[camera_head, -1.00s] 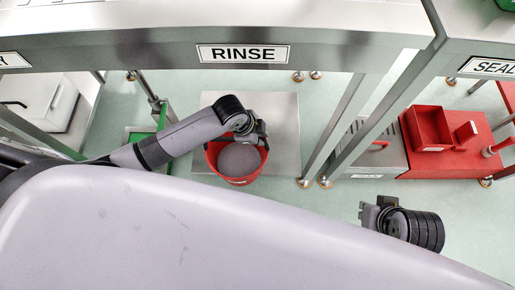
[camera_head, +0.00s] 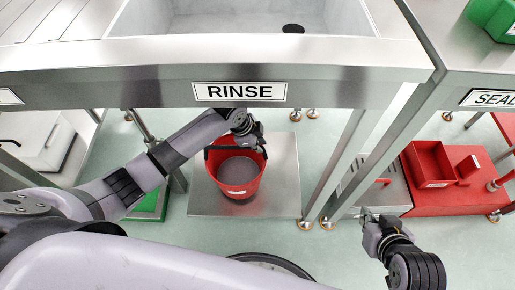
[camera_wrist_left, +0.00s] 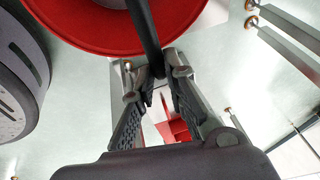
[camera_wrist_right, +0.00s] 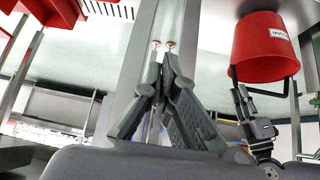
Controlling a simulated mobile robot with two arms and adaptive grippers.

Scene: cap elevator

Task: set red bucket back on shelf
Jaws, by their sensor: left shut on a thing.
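The red bucket (camera_head: 250,185), with a grey inside, is upright over the steel shelf (camera_head: 284,190) under the rinse table. I cannot tell whether its base touches the shelf. My left gripper (camera_head: 250,138) is at the bucket's far rim. In the left wrist view my left gripper (camera_wrist_left: 160,72) is shut on the black handle (camera_wrist_left: 145,30), with the red rim (camera_wrist_left: 90,45) beside it. The bucket (camera_wrist_right: 262,48) also shows in the right wrist view. My right gripper (camera_head: 372,220) is empty, right of the shelf; its fingertips (camera_wrist_right: 162,68) meet.
The rinse table (camera_head: 330,85) overhangs the shelf, and a steel leg (camera_head: 340,165) stands at the shelf's right. Red bins (camera_head: 432,163) sit on a red surface at the right. A green tray (camera_head: 150,205) lies at the left. The floor in front is partly clear.

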